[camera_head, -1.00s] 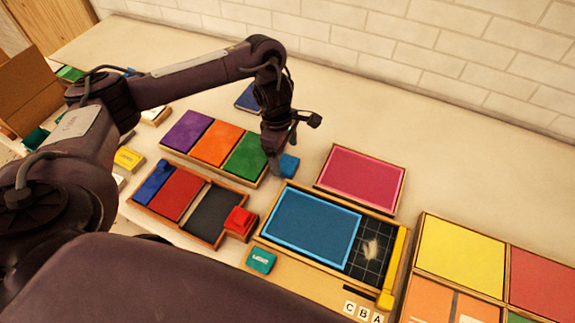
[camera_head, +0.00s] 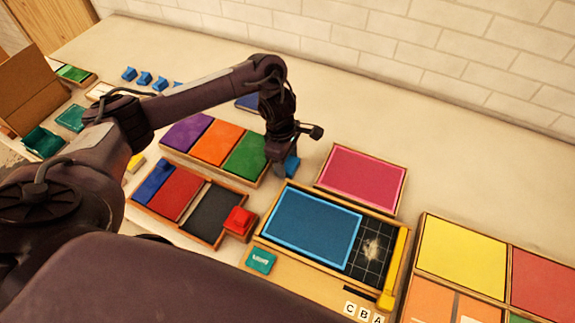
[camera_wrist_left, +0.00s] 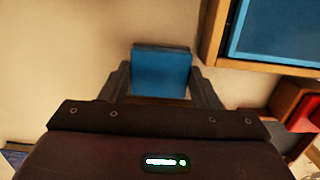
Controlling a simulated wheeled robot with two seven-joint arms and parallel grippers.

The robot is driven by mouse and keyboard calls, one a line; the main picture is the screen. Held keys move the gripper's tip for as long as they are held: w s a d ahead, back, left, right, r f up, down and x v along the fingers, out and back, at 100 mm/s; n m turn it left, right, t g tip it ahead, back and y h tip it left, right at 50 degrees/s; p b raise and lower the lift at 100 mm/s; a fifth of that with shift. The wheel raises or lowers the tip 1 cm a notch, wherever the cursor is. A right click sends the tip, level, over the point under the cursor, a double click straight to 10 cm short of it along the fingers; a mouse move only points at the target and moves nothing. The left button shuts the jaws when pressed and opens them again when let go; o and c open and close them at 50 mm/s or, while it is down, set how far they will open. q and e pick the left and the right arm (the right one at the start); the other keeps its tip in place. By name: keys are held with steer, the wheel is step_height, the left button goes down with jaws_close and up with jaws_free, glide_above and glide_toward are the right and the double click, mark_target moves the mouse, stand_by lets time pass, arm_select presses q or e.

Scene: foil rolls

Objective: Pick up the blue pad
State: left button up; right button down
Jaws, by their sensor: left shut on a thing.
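A small blue pad (camera_head: 291,166) is at the tip of my left gripper (camera_head: 284,170), between the green panel and the large blue panel in the head view. In the left wrist view the blue pad (camera_wrist_left: 161,72) sits between the two fingers of the left gripper (camera_wrist_left: 161,84), which is shut on it. The fingers partly hide the pad in the head view. I cannot tell whether the pad touches the table. My right gripper does not show in either view.
A tray with purple, orange and green panels (camera_head: 219,143) stands left of the gripper. A large blue panel in a wooden tray (camera_head: 312,228) and a framed pink panel (camera_head: 362,179) lie to its right. Several small blue blocks (camera_head: 145,78) stand at the back left. Bare table (camera_head: 400,130) lies behind the pink panel.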

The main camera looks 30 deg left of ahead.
mark_target(287, 163)
arm_select(q)
steer(key=shift+r, duration=0.1)
step_height(287, 163, up, 20)
steer(key=p, duration=0.4)
stand_by(0.3)
